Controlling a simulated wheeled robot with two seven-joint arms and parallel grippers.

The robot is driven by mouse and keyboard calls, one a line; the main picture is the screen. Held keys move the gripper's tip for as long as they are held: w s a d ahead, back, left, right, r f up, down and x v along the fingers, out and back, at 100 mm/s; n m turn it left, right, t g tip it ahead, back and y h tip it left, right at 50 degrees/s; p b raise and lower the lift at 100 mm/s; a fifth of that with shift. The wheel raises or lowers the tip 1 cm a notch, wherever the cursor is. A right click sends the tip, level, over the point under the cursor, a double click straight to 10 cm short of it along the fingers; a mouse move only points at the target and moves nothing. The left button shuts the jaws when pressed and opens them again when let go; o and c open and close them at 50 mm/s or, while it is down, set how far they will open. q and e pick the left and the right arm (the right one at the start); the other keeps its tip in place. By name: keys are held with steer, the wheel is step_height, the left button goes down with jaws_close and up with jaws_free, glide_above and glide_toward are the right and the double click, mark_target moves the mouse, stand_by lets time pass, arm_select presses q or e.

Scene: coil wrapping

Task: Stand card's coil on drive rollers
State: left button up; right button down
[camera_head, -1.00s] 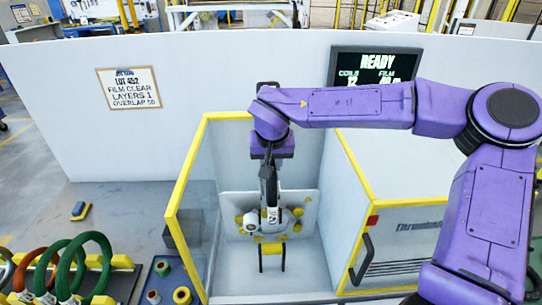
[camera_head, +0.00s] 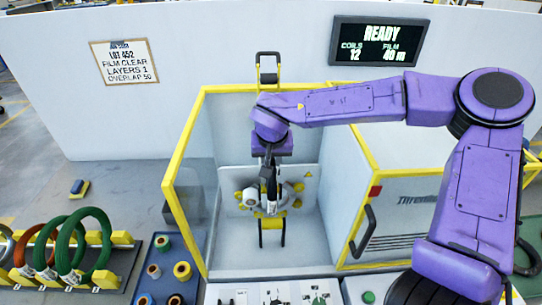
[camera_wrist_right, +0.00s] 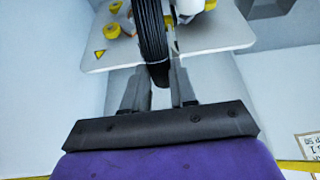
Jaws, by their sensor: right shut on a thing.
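My right gripper (camera_head: 271,177) hangs inside the open wrapping bay, above the machine's roller plate (camera_head: 308,183). In the right wrist view its fingers (camera_wrist_right: 159,88) are shut on a black coil (camera_wrist_right: 152,35), which stands upright and nearly edge-on between them. Yellow rollers (camera_wrist_right: 112,31) sit on the pale plate beyond the coil. In the head view the coil is mostly hidden by the gripper, and I cannot tell whether it touches the rollers. The card (camera_head: 126,63) on the white wall reads lot 452, film clear, layers 1, overlap 50. My left gripper is out of view.
A yellow-edged guard frame (camera_head: 184,228) encloses the bay on the left. A door with a black handle (camera_head: 364,232) stands at the right. A rack at the lower left holds green and red coils (camera_head: 98,245). Tape rolls (camera_head: 182,270) lie beside it. The screen (camera_head: 376,42) reads READY.

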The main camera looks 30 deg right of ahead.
steer(key=shift+f, duration=0.45)
stand_by(0.7)
steer(key=c, duration=0.8)
jaws_free()
steer(key=shift+s+f, duration=0.1)
steer(key=shift+a+r, duration=0.1)
steer(key=shift+r, duration=0.35)
steer(key=b+v, duration=0.1)
steer(key=v, duration=0.8)
steer(key=shift+s+a+r, duration=0.15)
steer(key=shift+s+r, duration=0.1)
steer(key=shift+r, duration=0.1)
